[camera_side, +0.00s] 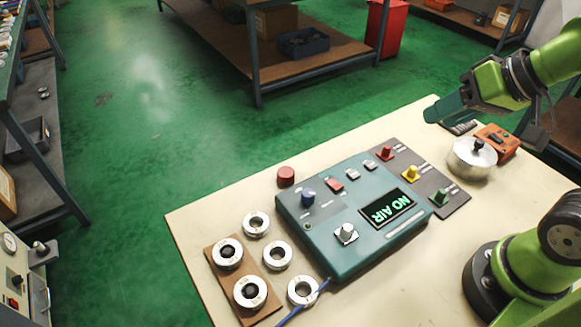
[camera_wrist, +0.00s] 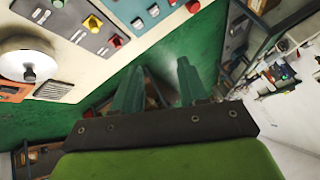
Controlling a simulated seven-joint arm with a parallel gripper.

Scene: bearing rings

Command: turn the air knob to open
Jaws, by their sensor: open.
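I cannot tell from the labels which is the air knob. My gripper (camera_side: 433,112) is at the upper right, above the table's far edge, well away from the box and touching nothing. In the wrist view my gripper (camera_wrist: 160,72) shows two teal fingers apart, with nothing between them. Part of the box (camera_wrist: 150,8) shows at the top there.
A grey panel (camera_side: 452,197) with red, yellow and green knobs adjoins the box. A silver round pot (camera_side: 471,160) and an orange device (camera_side: 497,141) stand at the right. Several metal rings lie at front left, some on a brown board (camera_side: 217,258). A red button (camera_side: 286,176) is behind the box.

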